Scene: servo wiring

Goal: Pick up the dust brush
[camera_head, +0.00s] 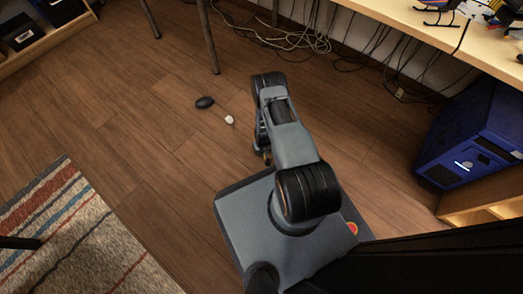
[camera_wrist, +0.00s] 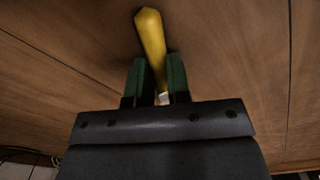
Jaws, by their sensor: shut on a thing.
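The dust brush shows in the wrist view as a yellow handle (camera_wrist: 150,32) with a blunt tapered end. It runs between the two green fingers of my gripper (camera_wrist: 158,78), which are shut on it. A small white part shows deeper between the fingers; I cannot tell what it belongs to. The rest of the brush is hidden. In the head view my arm hides most of the gripper and the brush, low over or near the floor; the exact height cannot be told.
A dark rounded object (camera_head: 205,102) and a small white object (camera_head: 229,119) lie on the wooden floor. Cables (camera_head: 300,40) lie under the desk (camera_head: 400,12). A blue computer case (camera_head: 465,140) stands at right, a striped rug (camera_head: 75,235) at lower left. The left-middle floor is clear.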

